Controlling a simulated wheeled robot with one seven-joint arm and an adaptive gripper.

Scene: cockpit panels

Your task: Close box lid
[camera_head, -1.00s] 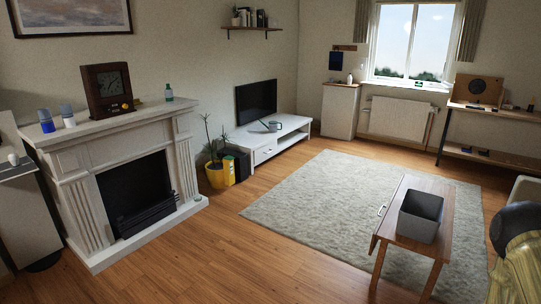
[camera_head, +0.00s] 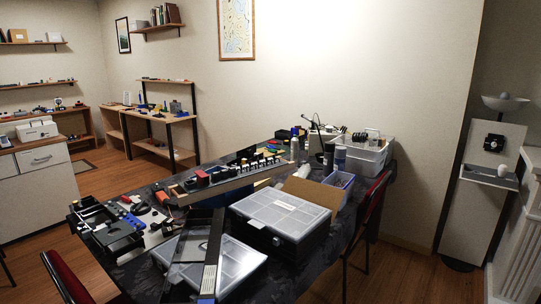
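A dark organizer box (camera_head: 288,232) with a pale translucent lid (camera_head: 282,212) stands on the cluttered table at the centre. Its lid appears to lie flat on top. A second flat translucent case (camera_head: 228,262) lies at the table's near side, partly hidden by a long dark bar across it. A brown cardboard piece (camera_head: 305,191) sticks up behind the organizer; I cannot tell whether it is a box flap. A large white bin (camera_head: 372,157) with things in it stands at the table's far right. I cannot tell which box the task means. My gripper is not in view.
The table (camera_head: 325,247) has a dark cover and holds many tools and parts. Red chairs stand at its right (camera_head: 371,204) and near left (camera_head: 66,277). A white stand (camera_head: 484,190) is at the right. Wood floor (camera_head: 405,275) is clear between table and stand.

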